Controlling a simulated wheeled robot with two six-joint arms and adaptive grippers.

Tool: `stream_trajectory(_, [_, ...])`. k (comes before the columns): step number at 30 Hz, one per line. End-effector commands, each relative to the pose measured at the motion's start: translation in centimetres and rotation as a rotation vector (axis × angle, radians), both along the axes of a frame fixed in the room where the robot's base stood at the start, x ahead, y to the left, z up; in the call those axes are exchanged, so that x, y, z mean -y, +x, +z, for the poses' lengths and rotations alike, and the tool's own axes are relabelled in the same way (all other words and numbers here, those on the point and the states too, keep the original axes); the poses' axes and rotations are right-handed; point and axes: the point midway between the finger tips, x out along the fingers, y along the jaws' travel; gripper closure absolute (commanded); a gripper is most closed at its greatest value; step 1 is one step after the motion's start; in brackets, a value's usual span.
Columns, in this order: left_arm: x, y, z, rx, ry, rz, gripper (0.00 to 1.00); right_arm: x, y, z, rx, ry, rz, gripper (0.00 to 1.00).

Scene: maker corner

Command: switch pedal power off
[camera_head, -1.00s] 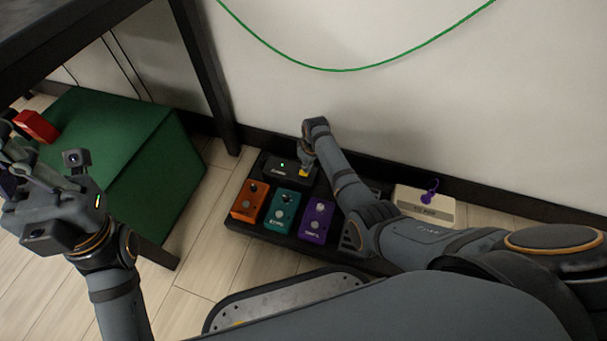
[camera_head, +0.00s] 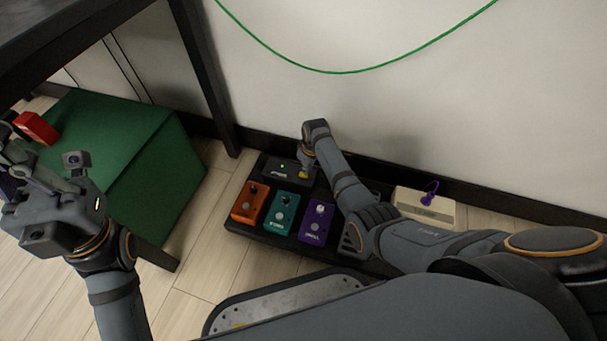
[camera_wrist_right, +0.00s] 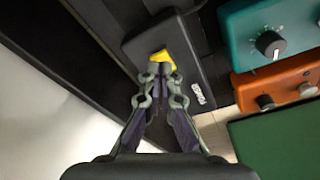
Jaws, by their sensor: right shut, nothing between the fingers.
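The black power box (camera_head: 276,173) sits at the back left of the dark pedal board.
Orange (camera_head: 249,204), teal (camera_head: 282,212) and purple (camera_head: 316,222) pedals stand in front of the box. A cream box (camera_head: 424,206) with a purple piece is right of the board. A green box (camera_head: 120,150) with a red item (camera_head: 37,128) stands left. The wall is close behind.

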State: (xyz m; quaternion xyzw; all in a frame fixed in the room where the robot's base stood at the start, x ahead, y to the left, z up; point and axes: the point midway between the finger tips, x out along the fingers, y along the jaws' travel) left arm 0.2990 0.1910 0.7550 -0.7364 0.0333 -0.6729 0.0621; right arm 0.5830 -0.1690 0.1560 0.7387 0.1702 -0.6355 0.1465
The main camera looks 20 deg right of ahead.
Motion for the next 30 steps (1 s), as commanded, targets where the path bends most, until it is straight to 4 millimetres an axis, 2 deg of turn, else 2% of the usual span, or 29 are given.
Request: stream_trajectory(30, [0.0, 0.0, -0.8, -0.001, 0.000, 0.000, 1.00, 0.0, 0.0, -1.2, 0.000, 0.000, 0.000, 1.00])
